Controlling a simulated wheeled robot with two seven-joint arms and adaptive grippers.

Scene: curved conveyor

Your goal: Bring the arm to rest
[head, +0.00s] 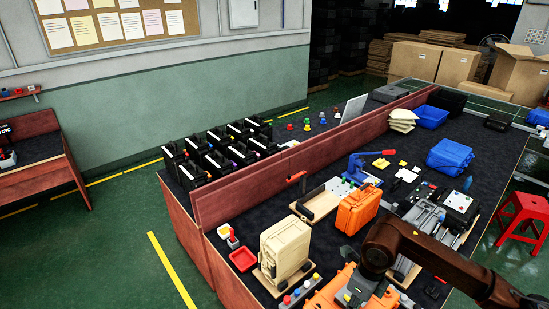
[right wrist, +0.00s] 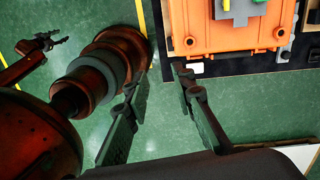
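My right arm (head: 440,262) comes in from the right in the head view, bent over the near end of the workbench; its gripper is hidden there. In the right wrist view my right gripper (right wrist: 160,74) has its two dark green fingers spread apart, with only green floor between them. It is beside the bench edge, next to an open orange case (right wrist: 222,36), not touching it. My left gripper (right wrist: 52,42) shows small at the upper left of that view, over the floor, its dark fingers parted and empty. It is not in the head view.
A red stool (head: 521,215) stands at right. Green floor is clear at left.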

